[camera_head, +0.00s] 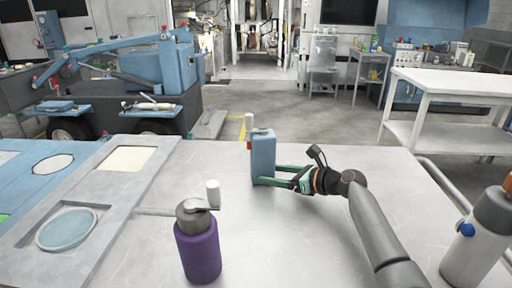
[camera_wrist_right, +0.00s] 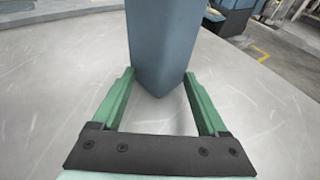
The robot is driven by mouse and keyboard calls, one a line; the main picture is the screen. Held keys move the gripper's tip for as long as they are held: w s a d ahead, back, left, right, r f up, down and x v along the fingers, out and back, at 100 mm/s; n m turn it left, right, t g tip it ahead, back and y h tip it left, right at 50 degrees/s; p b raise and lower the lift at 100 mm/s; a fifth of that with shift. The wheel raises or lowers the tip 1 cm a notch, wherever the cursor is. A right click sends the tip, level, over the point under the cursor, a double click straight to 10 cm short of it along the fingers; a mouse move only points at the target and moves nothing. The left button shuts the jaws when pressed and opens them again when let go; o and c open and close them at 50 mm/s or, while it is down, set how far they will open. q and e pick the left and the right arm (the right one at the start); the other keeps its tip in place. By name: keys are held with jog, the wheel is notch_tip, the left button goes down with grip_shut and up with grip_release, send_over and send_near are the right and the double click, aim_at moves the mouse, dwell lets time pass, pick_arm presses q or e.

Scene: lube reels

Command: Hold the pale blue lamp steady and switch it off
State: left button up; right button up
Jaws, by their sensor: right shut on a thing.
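The pale blue lamp (camera_head: 262,153) stands upright on the light table, a box-shaped body with a small red part and a pale upright piece at its top left. My right gripper (camera_head: 264,175) reaches in from the right, low on the lamp, and is shut on it. In the right wrist view the lamp's lower body (camera_wrist_right: 163,40) stands between the two green fingers (camera_wrist_right: 158,76), one edge facing the camera. The lamp's top is outside that view. A switch cannot be made out clearly. My left gripper is not in view.
A purple bottle (camera_head: 198,250) with a grey top stands at front left of the lamp. A grey-white bottle (camera_head: 478,240) stands at the right edge. A grey panel (camera_head: 105,185) with recesses lies at left. The table between the purple bottle and my right arm is clear.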

grip_shut()
dwell(0.3)
jog(key=c, duration=1)
grip_release()
jog(key=o, duration=1.6)
jog(key=shift+c, duration=0.2)
